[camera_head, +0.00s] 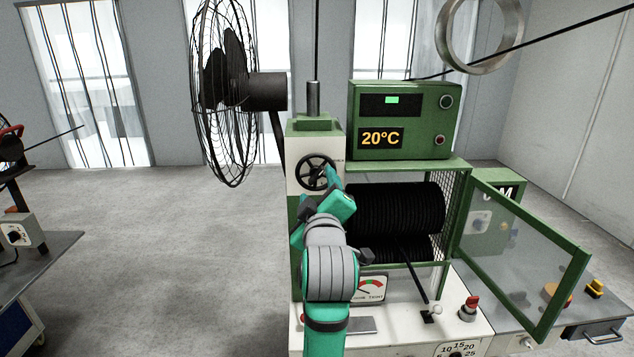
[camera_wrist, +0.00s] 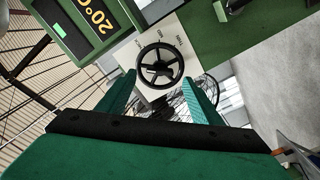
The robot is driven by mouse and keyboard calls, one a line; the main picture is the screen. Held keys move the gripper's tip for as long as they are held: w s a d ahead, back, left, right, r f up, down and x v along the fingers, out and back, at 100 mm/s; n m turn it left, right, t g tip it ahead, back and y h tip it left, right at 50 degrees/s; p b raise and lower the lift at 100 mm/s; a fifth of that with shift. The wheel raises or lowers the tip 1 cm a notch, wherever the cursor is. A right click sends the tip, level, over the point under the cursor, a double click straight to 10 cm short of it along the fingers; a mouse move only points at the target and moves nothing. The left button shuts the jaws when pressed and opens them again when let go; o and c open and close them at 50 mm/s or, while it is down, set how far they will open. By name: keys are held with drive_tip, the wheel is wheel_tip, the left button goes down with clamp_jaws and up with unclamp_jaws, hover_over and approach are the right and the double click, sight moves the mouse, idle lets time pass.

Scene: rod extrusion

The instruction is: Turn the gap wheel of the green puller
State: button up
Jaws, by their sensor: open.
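The green puller (camera_head: 317,127) has a white upper panel with a black spoked gap wheel (camera_head: 314,174) on it. In the wrist view the wheel (camera_wrist: 160,50) faces me, upper middle, with small lettering on the panel above it. My gripper (camera_wrist: 159,78) is open and empty. Its two teal fingers point at the wheel from either side of its lower part. The wheel appears beyond the fingertips, and I see no contact. In the head view my gripper (camera_head: 332,178) is just in front of the wheel and covers its lower right part.
A black caged fan (camera_head: 225,90) stands left of the puller. A green box reading 20°C (camera_head: 405,120) sits to the right, above black rollers (camera_head: 395,207). A green-framed clear door (camera_head: 525,255) hangs open at the right. Floor at left (camera_head: 180,240) is free.

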sight(317, 178)
drive_tip(key=shift+w, duration=2.05)
drive_tip(key=c, duration=1.1)
drive_tip(key=shift+o, duration=0.2)
drive_tip(key=m, duration=0.3)
drive_tip(key=shift+m, duration=2.3)
